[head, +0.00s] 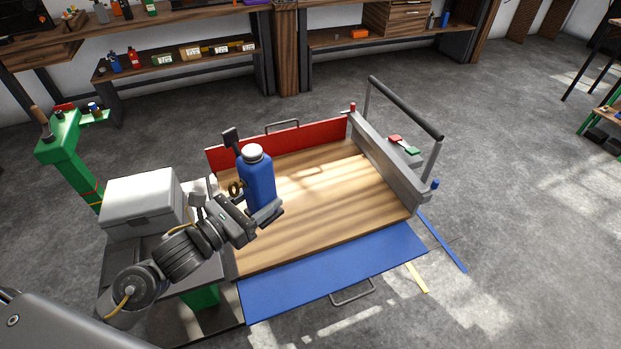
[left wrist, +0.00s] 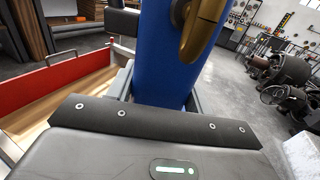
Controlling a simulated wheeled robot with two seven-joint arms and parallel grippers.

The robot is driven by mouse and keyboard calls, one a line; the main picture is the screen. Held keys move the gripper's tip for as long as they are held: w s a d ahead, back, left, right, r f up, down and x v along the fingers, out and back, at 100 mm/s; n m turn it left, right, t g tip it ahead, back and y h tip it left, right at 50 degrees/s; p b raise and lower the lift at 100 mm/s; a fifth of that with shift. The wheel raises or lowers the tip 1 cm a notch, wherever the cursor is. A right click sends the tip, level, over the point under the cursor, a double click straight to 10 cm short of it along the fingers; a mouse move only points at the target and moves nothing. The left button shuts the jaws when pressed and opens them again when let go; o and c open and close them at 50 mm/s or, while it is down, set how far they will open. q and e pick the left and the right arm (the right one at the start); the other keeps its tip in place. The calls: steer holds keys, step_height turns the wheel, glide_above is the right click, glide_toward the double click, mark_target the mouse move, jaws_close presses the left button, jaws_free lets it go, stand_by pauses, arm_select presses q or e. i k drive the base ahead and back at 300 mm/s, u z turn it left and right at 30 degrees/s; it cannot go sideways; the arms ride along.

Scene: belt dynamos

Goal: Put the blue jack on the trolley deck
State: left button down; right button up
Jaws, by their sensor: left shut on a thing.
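The blue jack (head: 258,180) is an upright blue bottle shape with a pale cap, a brass fitting and a dark piece at its side. My left gripper (head: 257,207) is shut on its lower part. The jack shows over the left part of the wooden trolley deck (head: 330,195); I cannot tell whether its base touches the deck. In the left wrist view the jack (left wrist: 160,60) stands close between the fingers, its base hidden by the gripper body. My right gripper is not in view.
A red panel (head: 290,145) edges the deck's far side and a blue panel (head: 335,273) its near side. A grey end wall with a push handle (head: 405,105) stands at the right. A grey case (head: 143,200) and green stand (head: 62,143) are left. The deck's middle and right are clear.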

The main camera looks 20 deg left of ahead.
mark_target(285, 191)
steer(key=i, duration=1.15)
